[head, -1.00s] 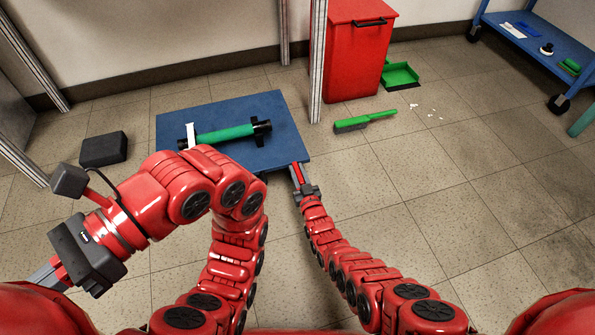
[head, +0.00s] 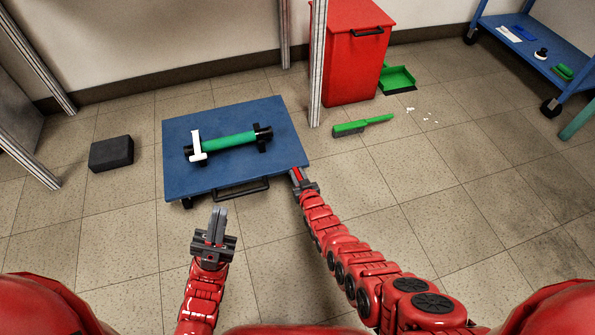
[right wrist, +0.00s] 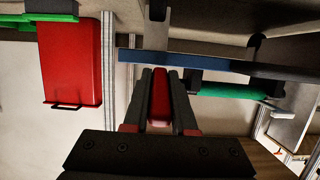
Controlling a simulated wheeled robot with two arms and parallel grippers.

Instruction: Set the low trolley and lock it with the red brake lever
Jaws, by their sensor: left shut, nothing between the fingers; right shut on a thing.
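The low trolley (head: 185,170) is a flat blue platform on the floor, with a dark handle (head: 241,189) along its near edge. It carries a green roll (head: 230,141) on black supports with a white piece across its left end. My right gripper (head: 297,175) is at the trolley's near right corner, shut on the red brake lever (right wrist: 159,98), which shows between its fingers in the right wrist view. My left gripper (head: 218,222) is shut and empty, in front of the trolley's near edge and apart from it.
A black block (head: 111,153) lies left of the trolley. A metal post (head: 317,65) and a red bin (head: 357,60) stand behind it. A green brush (head: 362,125), dustpan (head: 397,79) and white scraps lie to the right. A blue shelf cart (head: 540,60) stands far right.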

